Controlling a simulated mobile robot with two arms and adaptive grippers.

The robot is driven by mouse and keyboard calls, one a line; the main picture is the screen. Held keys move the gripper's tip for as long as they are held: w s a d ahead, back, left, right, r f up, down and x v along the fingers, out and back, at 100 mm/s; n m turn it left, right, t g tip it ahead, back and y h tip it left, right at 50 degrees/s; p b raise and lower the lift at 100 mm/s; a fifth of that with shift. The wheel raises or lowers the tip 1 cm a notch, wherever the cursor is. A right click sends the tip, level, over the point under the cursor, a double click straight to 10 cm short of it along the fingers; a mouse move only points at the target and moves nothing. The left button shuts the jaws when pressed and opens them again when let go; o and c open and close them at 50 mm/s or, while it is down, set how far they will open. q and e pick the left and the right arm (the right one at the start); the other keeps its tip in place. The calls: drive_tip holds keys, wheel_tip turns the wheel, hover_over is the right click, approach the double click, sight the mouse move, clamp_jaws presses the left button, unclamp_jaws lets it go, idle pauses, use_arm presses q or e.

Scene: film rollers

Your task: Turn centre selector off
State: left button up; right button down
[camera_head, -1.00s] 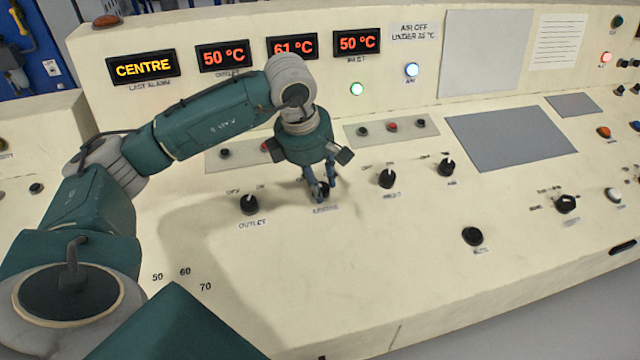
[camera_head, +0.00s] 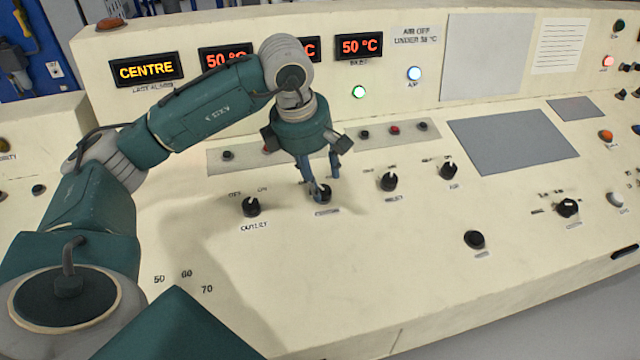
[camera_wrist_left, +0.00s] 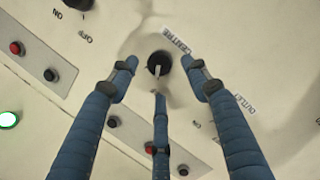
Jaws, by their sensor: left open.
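The centre selector (camera_head: 323,194) is a black knob with a pale pointer, in the middle of the sloping console, partly hidden behind a finger. In the left wrist view the whole knob (camera_wrist_left: 159,64) shows, with its pointer toward the bottom of the picture and the CENTRE label (camera_wrist_left: 175,40) beside it. My left gripper (camera_head: 326,182) is open above the knob, its blue fingers spread. In the wrist view the fingertips surround the knob with gaps between. Whether one touches it I cannot tell. My right gripper is not in view.
The outlet selector (camera_head: 251,207) stands to the left; the inlet selector (camera_head: 388,181) and another knob (camera_head: 448,170) stand to the right. The yellow CENTRE alarm display (camera_head: 147,69) is lit on the upright panel. My left arm partly covers the temperature displays.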

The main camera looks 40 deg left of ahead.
use_arm(q)
drive_tip(key=v, duration=0.8)
drive_tip(key=shift+r, duration=0.25)
drive_tip(key=shift+s, duration=0.1)
